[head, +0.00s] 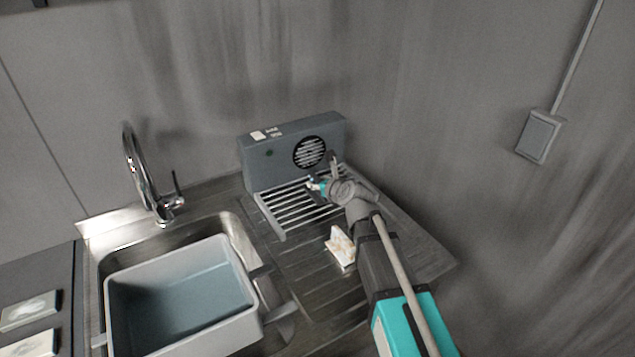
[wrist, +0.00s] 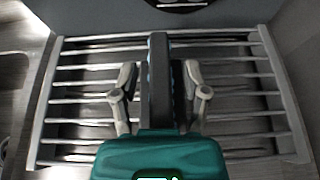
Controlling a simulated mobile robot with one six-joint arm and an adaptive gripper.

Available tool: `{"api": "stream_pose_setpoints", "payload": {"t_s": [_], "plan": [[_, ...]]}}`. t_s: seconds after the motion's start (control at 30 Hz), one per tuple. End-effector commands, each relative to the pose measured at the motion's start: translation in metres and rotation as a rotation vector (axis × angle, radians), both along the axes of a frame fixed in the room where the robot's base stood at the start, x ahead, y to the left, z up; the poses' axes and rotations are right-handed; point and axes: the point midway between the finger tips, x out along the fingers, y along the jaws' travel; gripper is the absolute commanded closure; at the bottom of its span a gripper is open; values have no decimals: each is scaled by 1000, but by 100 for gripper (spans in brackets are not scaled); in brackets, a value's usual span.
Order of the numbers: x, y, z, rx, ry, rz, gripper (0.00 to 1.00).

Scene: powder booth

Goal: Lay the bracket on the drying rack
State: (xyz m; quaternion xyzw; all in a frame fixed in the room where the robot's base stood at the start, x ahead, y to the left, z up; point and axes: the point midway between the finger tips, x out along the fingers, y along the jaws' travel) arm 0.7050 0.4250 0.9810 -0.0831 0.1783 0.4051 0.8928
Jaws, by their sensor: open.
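The drying rack (head: 273,217) is a grey frame with several metal slats in front of a grey blower unit; it fills most of the wrist view (wrist: 75,103). My gripper (head: 319,187) is over the rack's right part. In the wrist view, its two fingers (wrist: 159,85) stand apart. Between them is a dark grey bar, which looks like the bracket (wrist: 158,70), with a gap to the finger on each side. It lies along my line of view, across the slats. Its near end is hidden behind the teal gripper body. I cannot tell whether it touches the slats.
The blower unit (head: 270,160) rises right behind the rack. A whitish block (head: 340,247) sits on the drainboard (head: 305,272) in front. Left are a grey tub (head: 135,272) in the sink and a curved tap (head: 135,165). A wall box (head: 540,136) hangs at right.

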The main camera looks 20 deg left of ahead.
Motion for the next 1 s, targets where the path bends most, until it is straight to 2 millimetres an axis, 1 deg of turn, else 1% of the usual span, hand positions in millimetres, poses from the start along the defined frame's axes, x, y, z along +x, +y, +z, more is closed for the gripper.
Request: {"api": "stream_pose_setpoints", "payload": {"t_s": [0.27,0.4,0.67,1.0], "plan": [[0,0,1,0,0,0,40],[0,0,4,0,0,1,40],[-21,-21,17,1,1,1,40],[-54,-58,38,0,0,0,40]]}}
